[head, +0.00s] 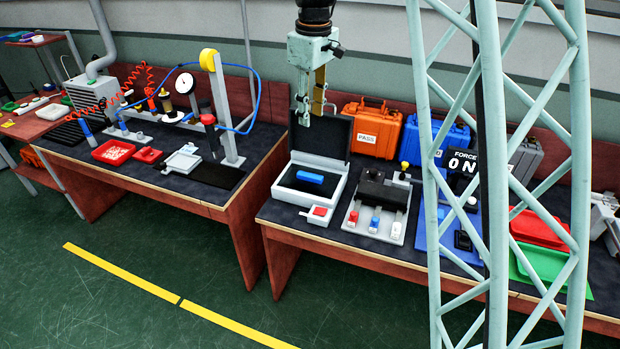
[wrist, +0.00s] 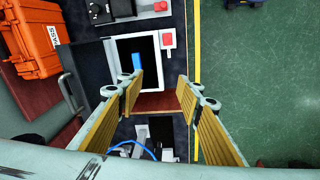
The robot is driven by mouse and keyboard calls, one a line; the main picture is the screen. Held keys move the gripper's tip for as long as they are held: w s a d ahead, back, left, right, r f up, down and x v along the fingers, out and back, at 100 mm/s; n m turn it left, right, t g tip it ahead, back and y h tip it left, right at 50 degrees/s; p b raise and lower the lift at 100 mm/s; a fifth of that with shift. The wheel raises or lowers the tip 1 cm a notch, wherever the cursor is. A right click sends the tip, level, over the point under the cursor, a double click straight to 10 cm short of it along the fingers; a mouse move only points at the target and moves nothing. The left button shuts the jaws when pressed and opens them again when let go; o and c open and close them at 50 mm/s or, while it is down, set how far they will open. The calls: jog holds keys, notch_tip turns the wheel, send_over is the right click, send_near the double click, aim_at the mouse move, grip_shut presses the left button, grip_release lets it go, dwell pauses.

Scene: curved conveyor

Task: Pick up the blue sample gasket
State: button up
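The blue gasket (head: 310,178) looks like a small flat blue block. It lies on the dark bed of an open light-grey case (head: 279,193) on the right-hand bench. In the wrist view the gasket (wrist: 137,61) shows beside the tip of the left finger, inside the case's pale rim. My gripper (head: 312,112) points down and hangs well above the case, near its raised lid. In the wrist view my gripper (wrist: 158,84) is open, with its yellow-lined fingers wide apart and nothing between them.
The case's raised lid (head: 323,134) stands behind the gasket. A small white box with a red button (head: 320,212) sits at its front corner. An orange PASS case (head: 371,126) stands behind to the right. A fixture with several buttons (head: 396,229) is beside it. A gap separates the two benches.

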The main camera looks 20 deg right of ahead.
jog(key=w+d+f+n, duration=0.1)
jog(key=w+f, duration=0.5)
jog(key=f, duration=0.4)
jog(key=w+d+f+n+g, duration=0.1)
jog(key=w+d+f, duration=0.1)
jog(key=w+f, duration=0.5)
notch_tip(320, 180, down, 4)
jog(key=shift+w+d+r+n+p, duration=0.1)
jog(key=shift+w+d+n+p, duration=0.15)
jog(key=shift+n+p, duration=0.2)
jog(key=shift+s, duration=0.1)
send_over(310, 175)
jog(key=shift+a+f, duration=0.1)
jog(key=shift+f, duration=4.2)
jog(key=shift+f, duration=0.1)
jog(key=shift+f+b, duration=0.4)
jog(key=shift+f, duration=2.1)
